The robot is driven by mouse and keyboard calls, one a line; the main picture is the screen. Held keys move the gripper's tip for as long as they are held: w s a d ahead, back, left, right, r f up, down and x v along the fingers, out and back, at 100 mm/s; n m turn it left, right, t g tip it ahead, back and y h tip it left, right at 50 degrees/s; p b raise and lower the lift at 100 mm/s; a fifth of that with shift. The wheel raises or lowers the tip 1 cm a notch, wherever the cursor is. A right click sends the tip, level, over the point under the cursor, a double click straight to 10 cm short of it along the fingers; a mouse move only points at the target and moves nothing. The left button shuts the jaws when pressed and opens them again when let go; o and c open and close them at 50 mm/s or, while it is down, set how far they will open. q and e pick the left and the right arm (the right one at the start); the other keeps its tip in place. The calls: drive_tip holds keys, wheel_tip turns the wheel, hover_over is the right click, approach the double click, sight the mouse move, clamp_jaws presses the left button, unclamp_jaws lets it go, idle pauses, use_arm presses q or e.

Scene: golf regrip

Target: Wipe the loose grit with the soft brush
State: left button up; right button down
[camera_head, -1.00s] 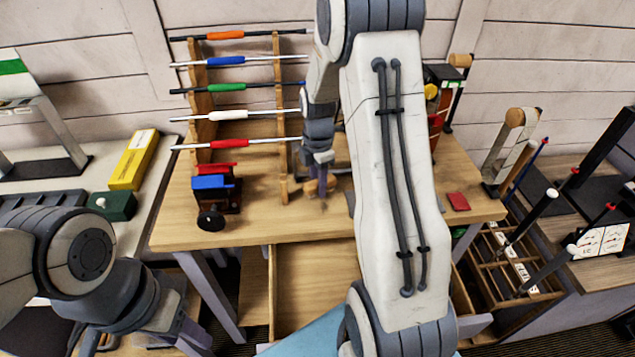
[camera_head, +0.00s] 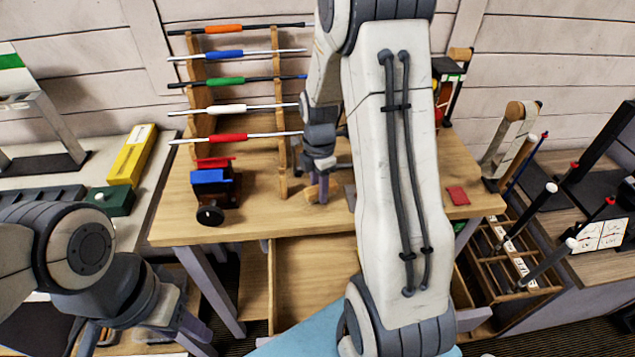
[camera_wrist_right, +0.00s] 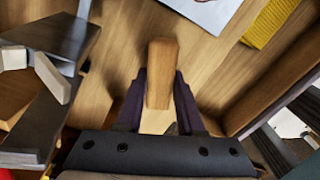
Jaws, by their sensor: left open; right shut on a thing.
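My right gripper (camera_head: 318,188) is low over the wooden bench (camera_head: 255,222), right of the club rack. It is shut on the soft brush (camera_wrist_right: 161,72), whose wooden part shows between the fingers in the right wrist view. In the head view only a small tan part of the brush (camera_head: 311,193) shows beside the fingers. Its bristles are hidden, and I cannot tell whether they touch the bench. I cannot make out the loose grit. My left gripper (camera_head: 180,335) is open and empty at the lower left, apart from the bench top.
A rack (camera_head: 281,120) holds several clubs with coloured grips. A vise with blue and red parts (camera_head: 213,187) stands left of my right gripper. A red pad (camera_head: 458,196) lies at the bench's right. An open drawer (camera_head: 315,285) is below. My right arm hides the bench middle.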

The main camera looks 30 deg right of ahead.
sight(326, 213)
drive_tip(key=shift+s+a+f, duration=0.1)
drive_tip(key=shift+s+a, duration=0.3)
drive_tip(key=shift+s, duration=0.45)
drive_tip(key=shift+s+a+f, duration=0.1)
drive_tip(key=shift+s+a, duration=0.3)
drive_tip(key=shift+s, duration=0.4)
drive_tip(key=shift+f, duration=0.1)
drive_tip(key=shift+w+d+f+p, duration=0.1)
drive_tip(key=shift+w+d+p, duration=0.3)
drive_tip(key=shift+w, duration=0.65)
drive_tip(key=shift+w+d+f+p, duration=0.15)
drive_tip(key=shift+w+d, duration=0.45)
drive_tip(key=shift+w, duration=0.45)
drive_tip(key=shift+w+d+f+p, duration=0.1)
drive_tip(key=shift+w+d+p, duration=0.3)
drive_tip(key=shift+w, duration=0.65)
drive_tip(key=shift+s+d+r, duration=0.15)
drive_tip(key=shift+d, duration=0.4)
drive_tip(key=shift+s+a, duration=0.2)
drive_tip(key=shift+s, duration=0.45)
drive_tip(key=shift+s+a, duration=0.2)
drive_tip(key=shift+s, duration=0.45)
drive_tip(key=shift+s+d, duration=0.1)
drive_tip(key=shift+s, duration=0.45)
drive_tip(key=shift+a, duration=0.45)
drive_tip(key=shift+s+a, duration=0.35)
drive_tip(key=shift+s, duration=0.35)
drive_tip(key=shift+s+a, duration=0.3)
drive_tip(key=shift+s, duration=0.35)
drive_tip(key=shift+f, duration=0.3)
